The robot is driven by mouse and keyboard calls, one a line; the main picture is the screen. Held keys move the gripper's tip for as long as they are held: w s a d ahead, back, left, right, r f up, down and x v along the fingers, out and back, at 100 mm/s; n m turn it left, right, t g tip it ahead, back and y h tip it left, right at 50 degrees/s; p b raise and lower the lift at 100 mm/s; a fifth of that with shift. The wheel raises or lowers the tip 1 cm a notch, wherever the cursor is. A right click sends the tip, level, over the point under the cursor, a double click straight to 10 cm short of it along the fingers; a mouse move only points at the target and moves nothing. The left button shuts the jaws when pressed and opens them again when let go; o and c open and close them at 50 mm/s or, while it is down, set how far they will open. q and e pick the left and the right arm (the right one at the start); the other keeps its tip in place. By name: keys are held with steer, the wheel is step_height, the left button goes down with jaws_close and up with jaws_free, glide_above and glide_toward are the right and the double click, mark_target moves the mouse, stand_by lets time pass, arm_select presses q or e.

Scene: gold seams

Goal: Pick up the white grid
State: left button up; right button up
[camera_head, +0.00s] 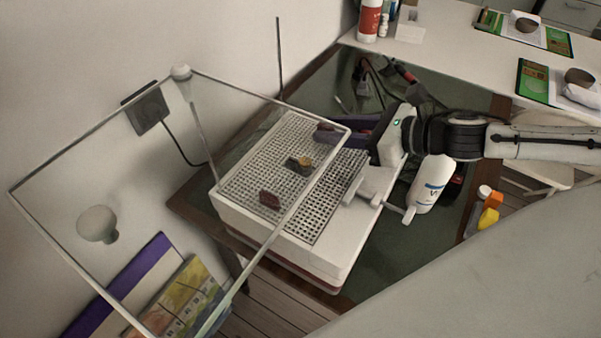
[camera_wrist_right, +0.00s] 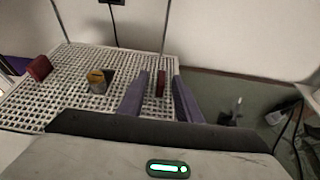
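The white grid (camera_head: 250,168) lies flat on top of a white box (camera_head: 308,258). It bears small stone-like pieces: a dark red one (camera_head: 269,199) and a brown-gold one (camera_head: 299,164). My right gripper (camera_head: 327,132) reaches in from the right at the grid's far right edge. In the right wrist view its two purple fingers (camera_wrist_right: 161,78) stand apart, near the edge of the grid (camera_wrist_right: 60,98). A second dark red piece (camera_wrist_right: 160,82) shows in the gap between them. Whether the fingers touch the grid I cannot tell. My left gripper is not in view.
A clear panel with a thin frame (camera_head: 72,147) rises tilted at the left of the box. A white bottle (camera_head: 430,185) stands right of the box, near my right wrist. Cables and small tools (camera_head: 372,82) lie behind. The dark green tabletop (camera_head: 375,262) is bare in front right.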

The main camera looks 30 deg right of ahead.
steer(key=shift+w+f, duration=0.1)
steer(key=shift+w, duration=0.1)
jaws_close()
stand_by(0.4)
